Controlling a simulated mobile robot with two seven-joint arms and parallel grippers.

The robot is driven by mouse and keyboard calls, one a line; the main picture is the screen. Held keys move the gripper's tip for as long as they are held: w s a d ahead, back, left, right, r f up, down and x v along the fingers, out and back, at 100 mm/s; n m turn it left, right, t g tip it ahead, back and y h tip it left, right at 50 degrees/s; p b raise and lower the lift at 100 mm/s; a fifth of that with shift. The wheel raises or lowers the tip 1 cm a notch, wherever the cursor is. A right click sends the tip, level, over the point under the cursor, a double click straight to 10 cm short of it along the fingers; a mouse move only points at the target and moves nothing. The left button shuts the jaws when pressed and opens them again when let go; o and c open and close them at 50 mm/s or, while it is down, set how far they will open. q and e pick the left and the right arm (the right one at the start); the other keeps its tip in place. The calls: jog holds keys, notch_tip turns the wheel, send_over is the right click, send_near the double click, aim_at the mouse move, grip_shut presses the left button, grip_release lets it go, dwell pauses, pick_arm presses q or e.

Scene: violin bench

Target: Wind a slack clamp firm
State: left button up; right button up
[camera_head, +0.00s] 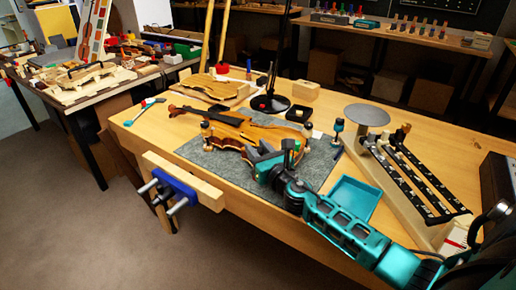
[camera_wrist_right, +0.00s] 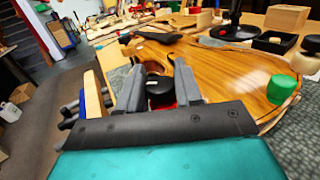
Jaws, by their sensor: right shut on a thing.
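A violin body (camera_head: 240,122) lies on a grey mat (camera_head: 202,157) on the bench. Small clamps with round heads stand at its edge, one at the left (camera_head: 206,130). My right gripper (camera_head: 262,150) is at the violin's near edge. In the right wrist view its fingers (camera_wrist_right: 160,88) are shut on a black clamp knob (camera_wrist_right: 160,97) with red below it, beside the amber violin top (camera_wrist_right: 225,72). A green clamp part (camera_wrist_right: 283,88) sits at the violin's edge to the right. The clamp's lower part is hidden by my gripper. My left gripper is not in view.
A teal tray (camera_head: 352,196) lies right of the mat, near my right arm. A blue vise (camera_head: 176,188) is on the bench's front edge. A black lamp base (camera_head: 268,104) and a wooden block (camera_head: 306,90) stand behind. A rack of black bars (camera_head: 415,180) is at right.

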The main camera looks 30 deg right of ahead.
jog(key=m+g+h+p, duration=0.1)
jog(key=m+h, duration=0.2)
jog(key=h, duration=0.1)
jog(key=shift+a+r+h, duration=0.1)
jog(key=shift+h, duration=0.2)
jog(key=m+g+h, duration=0.2)
jog(key=h, duration=0.2)
jog(key=shift+m, duration=0.4)
jog(key=m+g+h, duration=0.1)
jog(key=g+h, duration=0.1)
jog(key=m+g+h, duration=0.1)
jog(key=m+g, duration=0.1)
jog(key=shift+f+h+b, duration=0.2)
jog(key=shift+h+b, duration=0.15)
jog(key=shift+h, duration=0.05)
jog(key=shift+m+g+h+b, duration=0.75)
jog(key=shift+m+g+h, duration=0.45)
jog(key=shift+m+g, duration=0.65)
jog(key=shift+r+g, duration=0.1)
jog(key=shift+g, duration=0.35)
jog(key=o, duration=1)
jog(key=shift+c, duration=0.2)
